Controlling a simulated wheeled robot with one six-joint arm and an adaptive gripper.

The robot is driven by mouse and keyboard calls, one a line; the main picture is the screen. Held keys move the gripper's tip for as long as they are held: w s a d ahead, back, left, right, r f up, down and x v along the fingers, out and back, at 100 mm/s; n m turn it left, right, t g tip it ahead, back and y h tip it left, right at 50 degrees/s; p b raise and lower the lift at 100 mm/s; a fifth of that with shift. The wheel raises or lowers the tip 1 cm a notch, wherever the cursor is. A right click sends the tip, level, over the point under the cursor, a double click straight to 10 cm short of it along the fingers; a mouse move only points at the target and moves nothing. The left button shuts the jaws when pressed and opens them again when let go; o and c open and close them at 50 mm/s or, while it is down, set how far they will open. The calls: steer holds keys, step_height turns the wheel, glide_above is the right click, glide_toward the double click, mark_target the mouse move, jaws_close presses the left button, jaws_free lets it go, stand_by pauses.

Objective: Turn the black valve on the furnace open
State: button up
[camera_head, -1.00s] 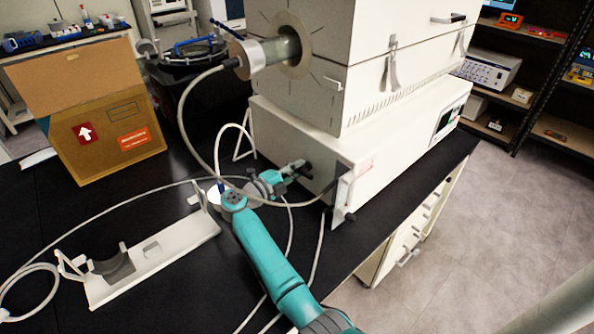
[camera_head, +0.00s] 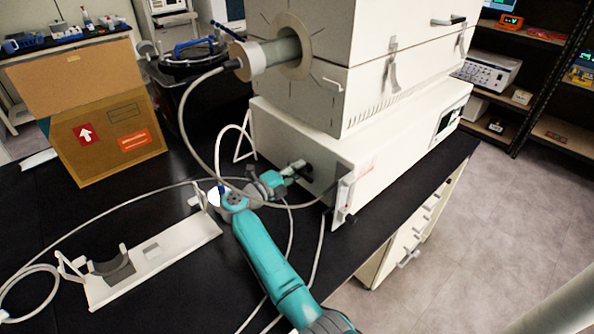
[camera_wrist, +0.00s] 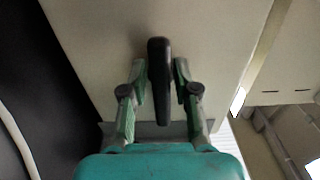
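The white furnace (camera_head: 300,150) stands on the black bench, a tube sticking out of its upper end. The black valve (camera_wrist: 159,80) shows in the wrist view as a long dark handle on the pale furnace panel, standing lengthwise in that picture. My gripper (camera_wrist: 159,75) has one finger on each side of the handle, with narrow gaps visible on both sides, so it is open around the valve. In the head view my gripper (camera_head: 297,168) is at the furnace's lower end panel. The valve is small and mostly hidden there.
A grey hose (camera_head: 188,135) loops down past my arm from the tube end. A white stand (camera_head: 155,262) lies on the bench at left, with a cardboard box (camera_head: 110,150) behind it. A flowmeter (camera_head: 343,195) is on the furnace's front corner, right of my gripper.

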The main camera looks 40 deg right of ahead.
steer(key=shift+o, duration=0.2)
steer(key=a, duration=1.2)
steer(key=shift+s, duration=0.2)
